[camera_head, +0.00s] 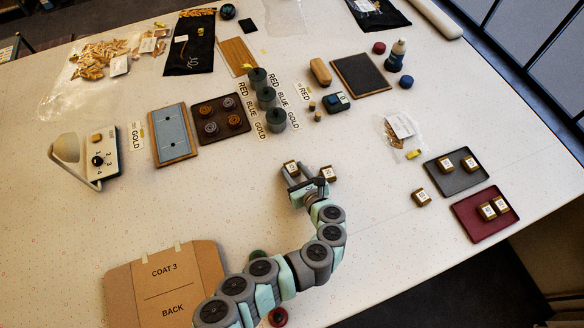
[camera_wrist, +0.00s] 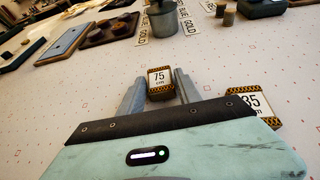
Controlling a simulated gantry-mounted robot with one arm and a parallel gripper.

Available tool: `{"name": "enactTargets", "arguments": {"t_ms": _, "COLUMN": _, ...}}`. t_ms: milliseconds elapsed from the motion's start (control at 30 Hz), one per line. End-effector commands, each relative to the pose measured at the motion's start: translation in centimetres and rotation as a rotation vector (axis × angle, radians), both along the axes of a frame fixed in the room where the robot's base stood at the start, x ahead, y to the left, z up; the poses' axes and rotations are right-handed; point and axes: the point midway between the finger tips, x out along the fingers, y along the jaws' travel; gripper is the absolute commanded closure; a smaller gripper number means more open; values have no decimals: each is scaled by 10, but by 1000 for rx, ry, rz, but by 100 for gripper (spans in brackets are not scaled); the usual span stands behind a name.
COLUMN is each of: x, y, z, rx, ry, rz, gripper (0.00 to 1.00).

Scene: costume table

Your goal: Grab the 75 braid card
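The 75 braid card (camera_wrist: 160,78), a small dark block with a patterned gold border and a white label reading "75 cm", stands on the table. It also shows in the head view (camera_head: 291,166). My gripper (camera_wrist: 160,90) is low over the table with one grey finger on each side of the card. The fingers look open around it; whether either touches it I cannot tell. A similar card reading "35" (camera_wrist: 250,102) stands just right of my gripper, and it also shows in the head view (camera_head: 328,173).
A grey tray (camera_head: 443,179) and a maroon tray (camera_head: 479,228) on the right hold similar cards; another card (camera_head: 421,197) lies beside them. Grey cups (camera_head: 276,121) with colour labels stand beyond my gripper. A cardboard piece (camera_head: 160,285) lies at front left. The table between is clear.

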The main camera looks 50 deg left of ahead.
Motion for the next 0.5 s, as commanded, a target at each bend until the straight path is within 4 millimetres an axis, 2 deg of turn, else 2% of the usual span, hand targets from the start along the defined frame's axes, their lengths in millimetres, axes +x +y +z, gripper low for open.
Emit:
{"name": "enactTargets", "arguments": {"t_ms": 33, "x": 0, "y": 0, "z": 0, "rx": 0, "ry": 0, "rz": 0, "gripper": 65}}
{"name": "enactTargets", "arguments": {"t_ms": 400, "x": 0, "y": 0, "z": 0, "rx": 0, "ry": 0, "rz": 0, "gripper": 95}}
{"name": "enactTargets", "arguments": {"t_ms": 500, "x": 0, "y": 0, "z": 0, "rx": 0, "ry": 0, "rz": 0, "gripper": 100}}
